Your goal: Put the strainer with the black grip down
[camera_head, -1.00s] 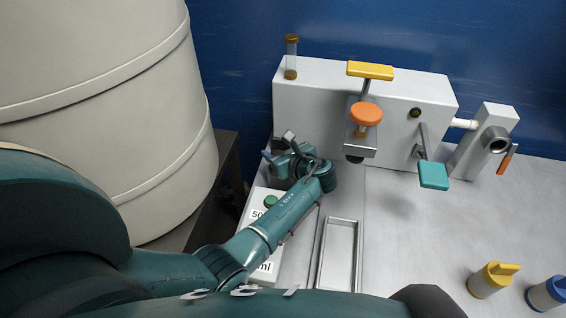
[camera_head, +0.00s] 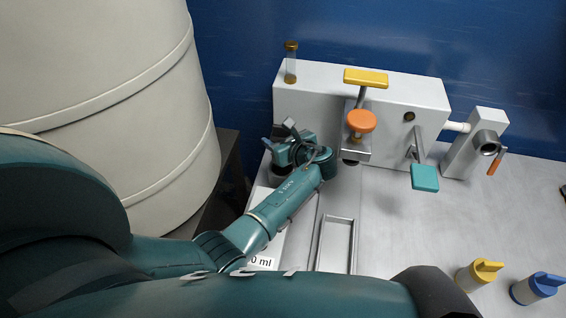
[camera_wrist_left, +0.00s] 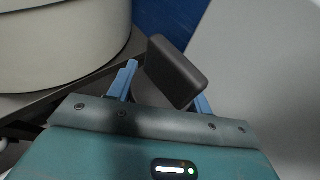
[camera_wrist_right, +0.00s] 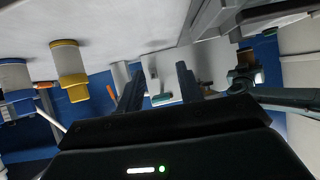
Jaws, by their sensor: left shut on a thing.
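The black grip (camera_wrist_left: 176,72) of the strainer stands between the blue fingers of my left gripper (camera_wrist_left: 163,92) in the left wrist view. The fingers are shut on it. In the head view my left gripper (camera_head: 290,140) is at the left end of the white apparatus, above the bench's left side, and the grip shows as a small dark piece (camera_head: 291,126). The strainer's basket is hidden, so I cannot tell whether it touches anything below. My right gripper (camera_wrist_right: 158,88) is open and empty in its own wrist view.
The white apparatus (camera_head: 310,95) carries a yellow lever (camera_head: 366,78), an orange knob (camera_head: 361,121) and a teal paddle (camera_head: 425,178). A shallow metal tray (camera_head: 352,245) lies in front. Yellow (camera_head: 476,275) and blue (camera_head: 536,288) bottles stand right. A large drum (camera_head: 110,120) is left. The bench's middle right is clear.

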